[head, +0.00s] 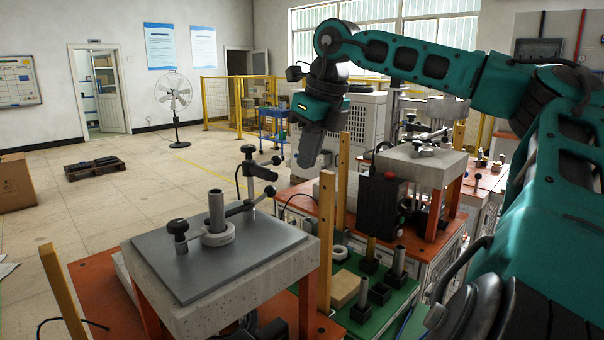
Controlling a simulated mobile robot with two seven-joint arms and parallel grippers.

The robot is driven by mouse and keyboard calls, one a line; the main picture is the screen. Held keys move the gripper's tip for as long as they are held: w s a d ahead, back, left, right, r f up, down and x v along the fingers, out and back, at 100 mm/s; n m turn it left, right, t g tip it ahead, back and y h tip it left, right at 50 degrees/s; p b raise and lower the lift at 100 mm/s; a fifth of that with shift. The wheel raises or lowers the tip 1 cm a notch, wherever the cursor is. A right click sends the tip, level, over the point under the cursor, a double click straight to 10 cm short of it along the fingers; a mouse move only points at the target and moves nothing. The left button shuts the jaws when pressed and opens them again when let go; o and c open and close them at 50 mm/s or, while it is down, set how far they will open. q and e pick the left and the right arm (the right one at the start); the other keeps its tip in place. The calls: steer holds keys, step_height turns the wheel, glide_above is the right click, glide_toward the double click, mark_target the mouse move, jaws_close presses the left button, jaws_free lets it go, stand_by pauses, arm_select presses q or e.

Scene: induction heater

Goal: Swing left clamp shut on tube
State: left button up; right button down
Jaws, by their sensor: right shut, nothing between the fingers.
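A grey metal tube (216,208) stands upright in a pale ring (218,238) on the grey plate (150,268) of the near-left station. A dark clamp arm with black knobs (248,205) reaches from a post behind the tube towards the tube's right side. Whether it touches the tube I cannot tell. Another black-knobbed piece (178,230) stands just left of the ring. My right gripper (308,160) hangs pointing down, right of and beyond the tube and clamp, clear of both. It is shut and empty. My left gripper is out of view.
A similar station (425,165) stands at the right behind a black control box (382,205). A green tray (392,295) with several small parts and a wooden post (327,220) stand right of the near plate. Open floor lies to the left.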

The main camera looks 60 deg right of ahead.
steer(key=v, duration=0.4)
steer(key=shift+d+r, duration=0.15)
steer(key=shift+r, duration=0.3)
stand_by(0.8)
